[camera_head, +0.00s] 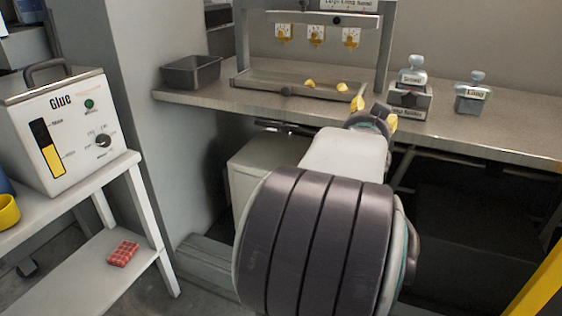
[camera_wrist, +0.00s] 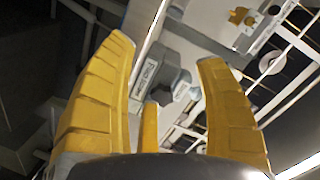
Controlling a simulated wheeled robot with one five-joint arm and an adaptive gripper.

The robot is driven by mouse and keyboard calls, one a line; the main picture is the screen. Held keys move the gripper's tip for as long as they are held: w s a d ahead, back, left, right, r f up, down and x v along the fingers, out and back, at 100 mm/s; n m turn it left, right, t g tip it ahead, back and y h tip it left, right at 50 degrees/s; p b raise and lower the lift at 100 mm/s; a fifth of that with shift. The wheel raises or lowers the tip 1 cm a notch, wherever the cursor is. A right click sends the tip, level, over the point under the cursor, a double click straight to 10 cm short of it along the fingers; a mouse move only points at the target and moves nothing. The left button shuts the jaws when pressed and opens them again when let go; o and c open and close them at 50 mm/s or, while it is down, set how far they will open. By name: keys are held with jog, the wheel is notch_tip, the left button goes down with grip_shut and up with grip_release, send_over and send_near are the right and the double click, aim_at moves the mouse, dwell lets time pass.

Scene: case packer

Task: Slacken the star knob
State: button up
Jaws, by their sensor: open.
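A grey lobed knob (camera_head: 414,75) sits on top of a small labelled block (camera_head: 410,101) on the bench, just right of my gripper. A second, similar knob (camera_head: 475,78) tops another labelled block (camera_head: 472,100) further right. I cannot tell for sure which is the star knob. My gripper (camera_head: 374,112) is open and empty at the bench's front edge, left of the nearer block. In the wrist view, a grey knob-like part (camera_wrist: 172,78) shows between the spread yellow fingers (camera_wrist: 165,55), beyond their tips and apart from them. Its base is partly hidden.
A metal frame (camera_head: 384,45) with a shallow tray (camera_head: 255,84) stands behind my gripper; small yellow pieces (camera_head: 309,84) lie there. A dark bin (camera_head: 191,73) is at the bench's left. A glue unit (camera_head: 62,125) stands on a left shelf. Bench right of the second block is clear.

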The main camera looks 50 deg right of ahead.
jog(key=w+a+f+n+t+y, duration=0.1)
jog(key=w+a+f+n+y, duration=0.2)
jog(key=a, duration=0.5)
jog(key=w+a+f+n+t+y+p, duration=0.1)
jog(key=w+a+f+n+y, duration=0.3)
jog(key=w+a, duration=0.4)
jog(key=shift+w+a+f+n, duration=0.2)
jog(key=shift+w+f+n, duration=0.05)
jog(key=shift+f+n, duration=0.4)
